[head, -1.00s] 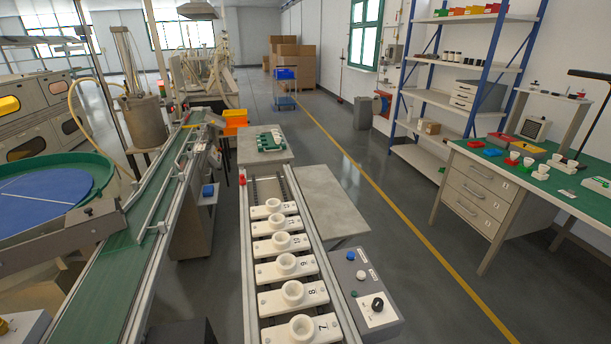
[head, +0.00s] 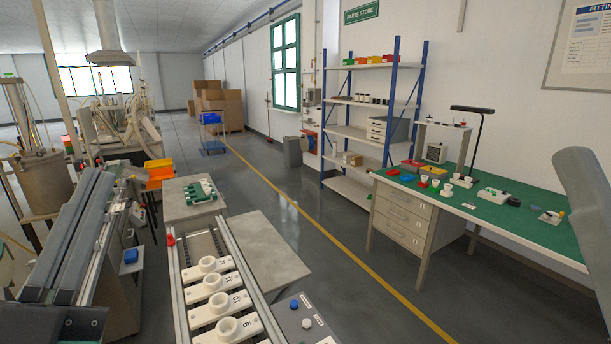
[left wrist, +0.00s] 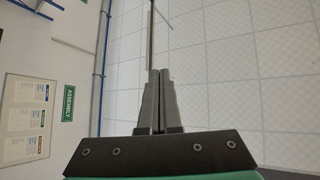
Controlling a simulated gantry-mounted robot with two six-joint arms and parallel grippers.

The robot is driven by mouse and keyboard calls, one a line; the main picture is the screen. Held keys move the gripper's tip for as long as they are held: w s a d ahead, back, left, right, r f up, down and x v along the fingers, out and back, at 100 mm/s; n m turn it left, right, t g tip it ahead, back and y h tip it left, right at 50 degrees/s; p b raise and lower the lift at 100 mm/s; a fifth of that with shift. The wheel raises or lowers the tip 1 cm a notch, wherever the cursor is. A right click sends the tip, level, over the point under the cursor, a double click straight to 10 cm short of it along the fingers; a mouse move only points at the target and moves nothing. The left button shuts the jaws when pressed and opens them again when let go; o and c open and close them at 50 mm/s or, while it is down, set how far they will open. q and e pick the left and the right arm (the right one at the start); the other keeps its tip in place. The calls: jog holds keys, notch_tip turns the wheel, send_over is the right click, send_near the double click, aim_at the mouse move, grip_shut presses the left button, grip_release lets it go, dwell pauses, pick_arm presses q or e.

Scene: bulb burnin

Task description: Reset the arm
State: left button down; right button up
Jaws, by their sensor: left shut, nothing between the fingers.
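My left gripper (head: 97,175) stands close to the camera at the lower left of the head view. Its two long grey fingers lie side by side, shut and empty, pointing up and away over the conveyor side. In the left wrist view the shut fingers (left wrist: 159,74) point up toward the ceiling, with nothing held. A smooth grey part of my own right side (head: 590,190) shows at the right edge of the head view; no right fingers are visible there.
An indexing track (head: 180,310) with white numbered socket carriers (head: 218,303) runs below centre. A control box (head: 310,318) stands beside it. A grey side table (head: 265,250), a green-topped bench (head: 455,200) and a shelf rack (head: 388,105) stand rightward.

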pick_arm(q)
jog(key=s+r+n+t+h, duration=0.2)
jog(key=s+r+n, duration=0.25)
jog(key=s, duration=0.25)
notch_tip(320, 180, up, 37)
jog(key=n+p, duration=0.2)
jog(key=p, duration=3.6)
jog(key=shift+w+d+r+g+y, duration=0.15)
jog(key=shift+w+d+g+y, duration=0.15)
jog(key=shift+d, duration=0.1)
